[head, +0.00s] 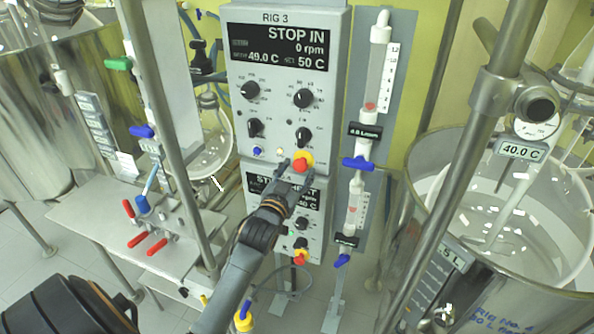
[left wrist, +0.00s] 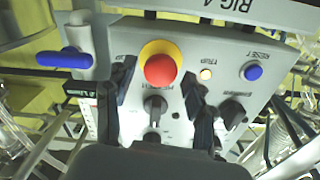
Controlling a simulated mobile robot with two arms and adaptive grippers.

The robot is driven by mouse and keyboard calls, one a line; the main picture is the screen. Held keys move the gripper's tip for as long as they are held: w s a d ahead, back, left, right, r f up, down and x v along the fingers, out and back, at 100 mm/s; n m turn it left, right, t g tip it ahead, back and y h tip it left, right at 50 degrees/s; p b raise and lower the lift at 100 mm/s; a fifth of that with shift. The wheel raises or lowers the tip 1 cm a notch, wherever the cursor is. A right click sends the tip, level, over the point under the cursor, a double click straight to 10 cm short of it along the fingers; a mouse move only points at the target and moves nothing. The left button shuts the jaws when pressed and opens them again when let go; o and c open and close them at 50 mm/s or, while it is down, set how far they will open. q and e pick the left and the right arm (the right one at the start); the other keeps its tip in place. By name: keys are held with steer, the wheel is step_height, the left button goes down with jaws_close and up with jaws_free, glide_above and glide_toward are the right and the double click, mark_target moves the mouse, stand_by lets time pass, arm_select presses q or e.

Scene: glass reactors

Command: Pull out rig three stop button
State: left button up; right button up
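The rig three stop button (head: 302,160) is a red mushroom knob on a yellow ring, low on the grey RIG 3 panel (head: 240,135). The panel's display (head: 282,52) reads "STOP IN", 0 rpm, 49.0 C and 50 C. My left gripper (head: 294,168) is open just in front of the button. In the left wrist view the red knob (left wrist: 160,70) shows between its two spread dark fingers (left wrist: 160,85). I cannot tell whether a finger touches the knob. My right gripper is not in view.
Black knobs (head: 304,98) sit above the button; a blue reset button (left wrist: 252,71) and a lit lamp (left wrist: 206,74) are beside it. A lower panel has another red button (head: 300,257). A flowmeter with a blue valve (head: 358,164) stands close right. A metal post (head: 165,120) stands left.

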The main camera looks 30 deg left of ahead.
arm_select(q)
steer(key=shift+s+r, duration=0.1)
steer(key=shift+s, duration=0.05)
steer(key=v, duration=1.2)
stand_by(0.3)
steer(key=d+f+g+h+b, duration=0.1)
steer(key=d+f+g, duration=0.1)
steer(key=f, duration=1.1)
steer(key=d+f+g+h+b, duration=0.1)
steer(key=d+f+g+h, duration=0.15)
steer(key=f, duration=1.05)
steer(key=s+d+f+m+g+b, duration=0.15)
steer(key=s+f, duration=0.25)
steer(key=f, duration=0.4)
steer(key=s+d+f+g, duration=0.2)
steer(key=s+d+f, duration=0.15)
steer(key=f, duration=0.55)
steer(key=s+f+g, duration=0.2)
steer(key=s+f, duration=0.5)
steer(key=s, duration=0.3)
steer(key=s+d+f+m+g+b, duration=0.1)
steer(key=s+f+g, duration=0.2)
steer(key=s+f, duration=0.4)
steer(key=s+f+g+b, duration=0.1)
steer(key=s+f+g, duration=0.2)
steer(key=s+f, duration=0.4)
steer(key=s+h, duration=0.1)
steer(key=s, duration=0.7)
steer(key=shift+d+f, duration=0.2)
steer(key=shift+f, duration=0.1)
